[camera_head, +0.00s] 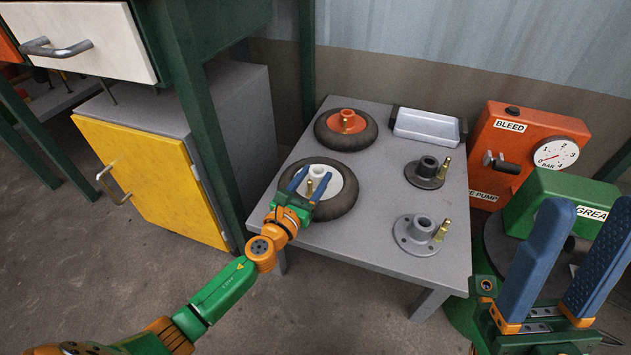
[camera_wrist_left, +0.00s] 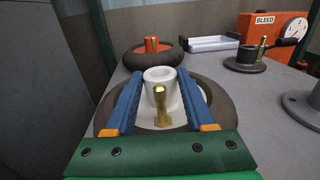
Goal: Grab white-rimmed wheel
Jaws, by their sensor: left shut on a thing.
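The white-rimmed wheel (camera_head: 347,198) lies flat on the grey table near its left front edge. It has a dark tyre, a white hub and a brass valve. My left gripper (camera_head: 309,184) reaches over the wheel from the front and is shut on its white hub. In the left wrist view the blue fingers (camera_wrist_left: 160,90) lie on either side of the white hub of the wheel (camera_wrist_left: 190,103), with the brass valve between them. The exact contact of the fingertips is hard to see. My right gripper (camera_head: 590,208) is open and empty at the lower right.
An orange-rimmed wheel (camera_head: 362,136) lies behind it on the table (camera_head: 385,200). A white tray (camera_head: 427,126) and two metal hub flanges (camera_head: 427,173) (camera_head: 420,236) are to the right. An orange pump box (camera_head: 500,135) and a green grease box (camera_head: 545,190) stand beyond the table's right side.

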